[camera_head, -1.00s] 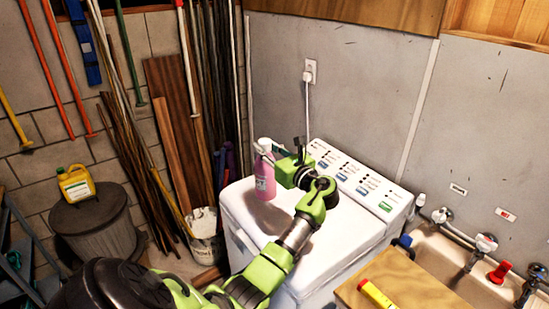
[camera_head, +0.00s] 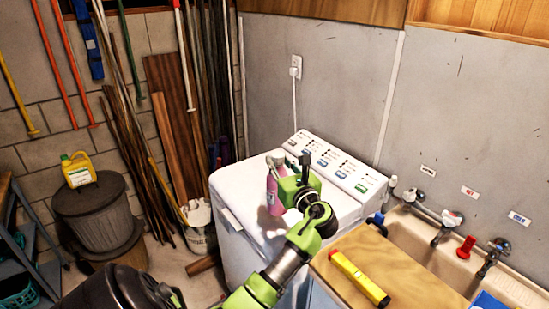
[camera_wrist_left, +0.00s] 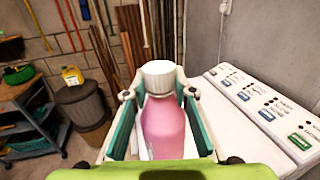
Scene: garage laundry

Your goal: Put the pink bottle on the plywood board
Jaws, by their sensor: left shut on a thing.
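The pink bottle (camera_head: 272,190) with a white cap is at the washing machine's top, in my left gripper (camera_head: 279,172). In the left wrist view the bottle (camera_wrist_left: 164,128) stands upright between both fingers of the left gripper (camera_wrist_left: 157,95), which is shut on it. Whether its base touches the white lid is hard to tell. The plywood board (camera_head: 395,262) lies over the left part of the sink at the lower right, apart from the bottle. My right gripper is not in view.
A yellow and black tool (camera_head: 358,277) lies across the board. The white washing machine (camera_head: 228,187) stands left of it. Taps (camera_head: 447,222) and a red-handled valve (camera_head: 466,247) line the sink's back. A yellow jug (camera_head: 78,170) stands on a bin at the left.

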